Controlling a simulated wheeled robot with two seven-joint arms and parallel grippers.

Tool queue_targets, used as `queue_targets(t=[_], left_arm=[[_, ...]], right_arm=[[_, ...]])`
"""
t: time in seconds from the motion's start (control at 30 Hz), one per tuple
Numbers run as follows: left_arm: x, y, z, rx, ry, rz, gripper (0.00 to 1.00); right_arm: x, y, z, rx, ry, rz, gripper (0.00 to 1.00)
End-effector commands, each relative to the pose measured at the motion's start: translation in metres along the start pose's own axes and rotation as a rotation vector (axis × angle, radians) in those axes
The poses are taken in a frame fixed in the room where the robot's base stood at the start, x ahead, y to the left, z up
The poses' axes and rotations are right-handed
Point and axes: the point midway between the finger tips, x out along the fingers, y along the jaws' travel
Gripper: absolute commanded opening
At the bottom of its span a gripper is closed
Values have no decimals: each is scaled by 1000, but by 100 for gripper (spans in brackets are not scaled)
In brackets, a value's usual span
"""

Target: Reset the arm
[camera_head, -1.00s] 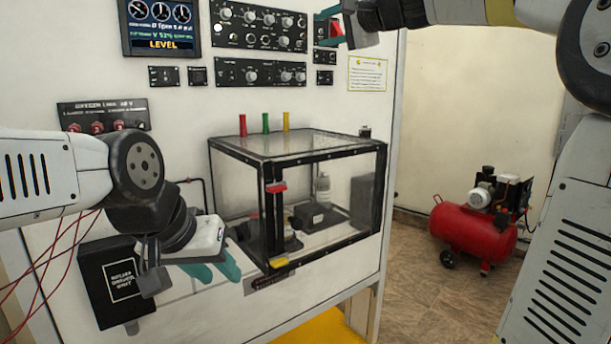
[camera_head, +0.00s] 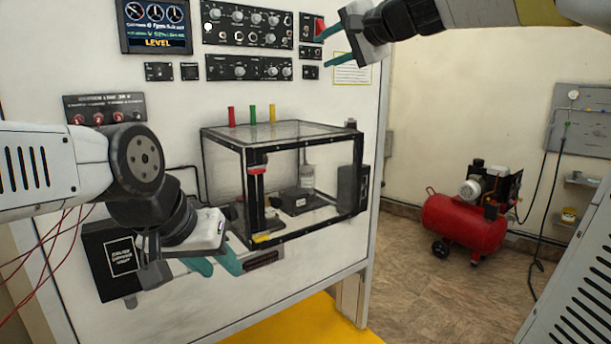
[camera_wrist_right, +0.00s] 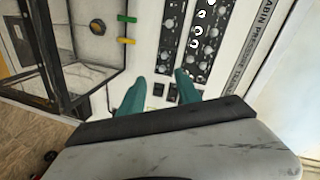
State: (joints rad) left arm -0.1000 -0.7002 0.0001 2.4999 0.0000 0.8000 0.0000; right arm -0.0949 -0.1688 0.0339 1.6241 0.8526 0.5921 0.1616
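My right gripper (camera_head: 332,47) is open and empty at the top of the head view, in front of the panel's right edge. Its upper teal finger overlaps the view of a small red switch (camera_head: 319,27); I cannot tell whether they touch. In the right wrist view the two teal fingers (camera_wrist_right: 160,88) are apart, with the knob panels (camera_wrist_right: 205,35) beyond them and nothing between. My left gripper (camera_head: 217,263) is at the lower left, its teal fingers apart and empty, in front of the white panel below the glass chamber's left side.
A black-framed glass chamber (camera_head: 283,190) juts from the white panel, with red, green and yellow pegs (camera_head: 251,116) above it. A black box (camera_head: 113,262) is behind my left gripper. A red compressor (camera_head: 464,220) stands on the floor at the right, with open floor around it.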

Motion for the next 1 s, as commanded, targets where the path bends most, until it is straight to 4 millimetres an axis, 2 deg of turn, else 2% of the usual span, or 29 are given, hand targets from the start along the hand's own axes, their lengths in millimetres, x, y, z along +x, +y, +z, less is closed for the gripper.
queue_targets(t=[0.17, 0.27, 0.37, 0.6, 0.7, 0.83, 1.0], left_arm=[[0, 0, 0, 0, 0, 0, 36], [0, 0, 0, 0, 0, 0, 36], [0, 0, 0, 0, 0, 0, 36], [0, 0, 0, 0, 0, 0, 36], [0, 0, 0, 0, 0, 0, 36], [0, 0, 0, 0, 0, 0, 36], [0, 0, 0, 0, 0, 0, 36]], right_arm=[[-20, 42, 31, -99, -43, 105, 40], [-35, 74, 54, -165, -78, 178, 40], [-56, 114, 81, -250, -125, 268, 40], [-133, 243, 163, -506, -301, 537, 40], [-161, 286, 188, -588, -369, 622, 40], [-185, 321, 208, -658, -428, 691, 40], [-196, 336, 217, -689, -456, 721, 40]])
